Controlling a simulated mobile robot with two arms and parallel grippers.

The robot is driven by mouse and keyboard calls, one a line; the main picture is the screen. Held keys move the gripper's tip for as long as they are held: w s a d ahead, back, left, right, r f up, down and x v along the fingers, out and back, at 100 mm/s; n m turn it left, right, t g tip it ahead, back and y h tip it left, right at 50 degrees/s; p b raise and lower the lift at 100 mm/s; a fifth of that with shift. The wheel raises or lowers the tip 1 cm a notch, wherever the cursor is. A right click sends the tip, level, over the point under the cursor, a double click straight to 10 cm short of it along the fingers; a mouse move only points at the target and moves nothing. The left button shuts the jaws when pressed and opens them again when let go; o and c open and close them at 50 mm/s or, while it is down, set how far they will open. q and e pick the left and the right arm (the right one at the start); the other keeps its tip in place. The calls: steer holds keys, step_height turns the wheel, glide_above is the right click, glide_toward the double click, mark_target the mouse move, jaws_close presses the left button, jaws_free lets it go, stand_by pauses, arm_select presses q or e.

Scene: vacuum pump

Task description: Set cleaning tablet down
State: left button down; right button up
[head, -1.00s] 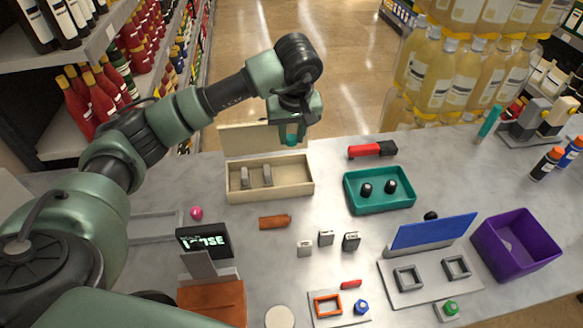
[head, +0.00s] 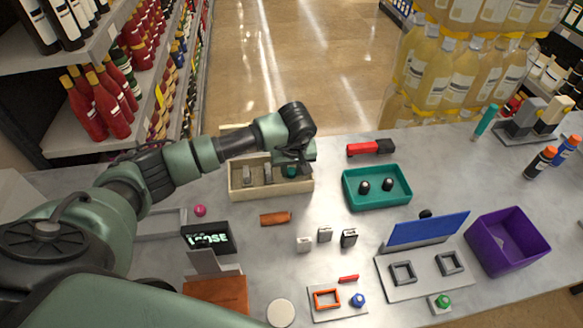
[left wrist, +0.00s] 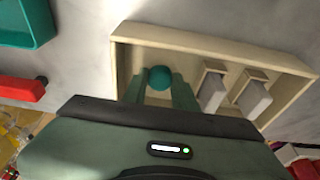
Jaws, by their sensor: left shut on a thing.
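The cleaning tablet, which I take to be the round teal piece (left wrist: 160,77), is between my left gripper's fingertips in the left wrist view. My left gripper (head: 291,170) is shut on it, low at the right end of an open beige box (head: 237,192). I cannot tell whether the tablet touches the box floor. My right gripper is not in view.
A teal tray (head: 377,203) with two dark pieces stands right of the box. A red and black tool (head: 370,148) lies behind the tray. Small blocks (head: 325,235), a display reading LOOSE (head: 207,238) and a purple bin (head: 507,242) are nearer the front.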

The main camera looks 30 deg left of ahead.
arm_select(q)
steer(key=shift+f, duration=0.2)
steer(key=c, duration=1.1)
jaws_free()
